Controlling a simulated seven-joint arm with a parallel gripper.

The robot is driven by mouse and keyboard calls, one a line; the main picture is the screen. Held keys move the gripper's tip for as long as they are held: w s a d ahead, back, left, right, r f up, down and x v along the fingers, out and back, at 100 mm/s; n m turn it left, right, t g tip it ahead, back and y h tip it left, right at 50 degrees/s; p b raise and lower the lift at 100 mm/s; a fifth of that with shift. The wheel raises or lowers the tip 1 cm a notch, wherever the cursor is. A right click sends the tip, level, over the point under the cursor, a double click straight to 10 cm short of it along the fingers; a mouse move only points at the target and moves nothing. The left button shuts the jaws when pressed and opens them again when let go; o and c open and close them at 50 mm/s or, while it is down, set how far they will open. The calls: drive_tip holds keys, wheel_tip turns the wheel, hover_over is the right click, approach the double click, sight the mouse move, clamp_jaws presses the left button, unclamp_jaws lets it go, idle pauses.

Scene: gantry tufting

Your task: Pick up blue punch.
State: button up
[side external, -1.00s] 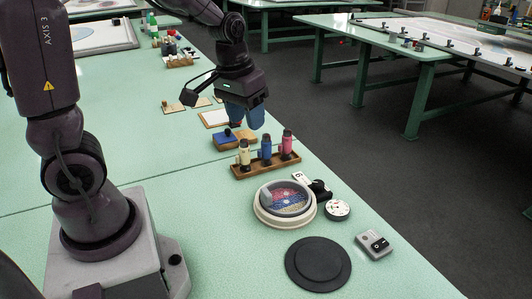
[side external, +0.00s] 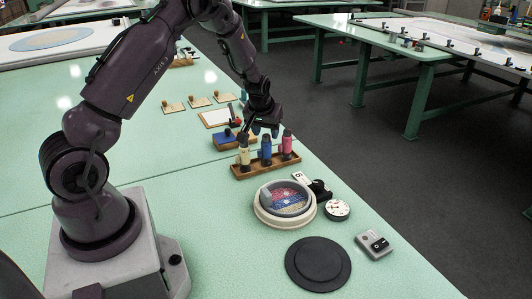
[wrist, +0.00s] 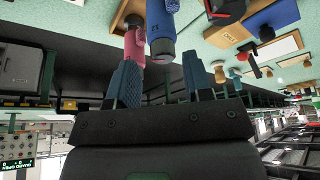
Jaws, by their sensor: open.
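The blue punch (side external: 266,151) stands upright in the middle of a wooden rack (side external: 262,167), between a cream-yellow punch (side external: 244,154) and a pink punch (side external: 287,143). My gripper (side external: 265,130) is at the rack, just above and behind the blue punch in the side view. In the wrist view my gripper (wrist: 157,62) is open and empty, with its two blue textured fingers apart. There the blue punch (wrist: 162,32) appears between the finger directions, with the pink punch (wrist: 135,42) close beside it. I cannot tell whether the fingers touch anything.
A blue pad on a wooden block (side external: 232,141) lies just behind the rack. A round dish with coloured contents (side external: 284,201), a black disc (side external: 318,263), a white round piece (side external: 337,209) and a grey device (side external: 374,244) lie in front.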

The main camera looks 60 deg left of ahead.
sight(266, 135)
drive_tip(key=x, duration=0.6)
drive_tip(key=shift+s, duration=0.25)
drive_tip(key=c, duration=0.7)
drive_tip(key=shift+r, duration=0.5)
wheel_tip(266, 135, up, 3)
drive_tip(key=shift+f, duration=0.2)
drive_tip(key=s+d+r, duration=0.2)
drive_tip(key=s+r, duration=0.1)
drive_tip(key=s, duration=0.1)
drive_tip(key=s+d+r, duration=0.3)
drive_tip(key=s, duration=0.1)
drive_tip(key=s+d+r, duration=0.2)
drive_tip(key=s+r, duration=0.1)
drive_tip(key=s, duration=0.1)
drive_tip(key=shift+d+r, duration=0.2)
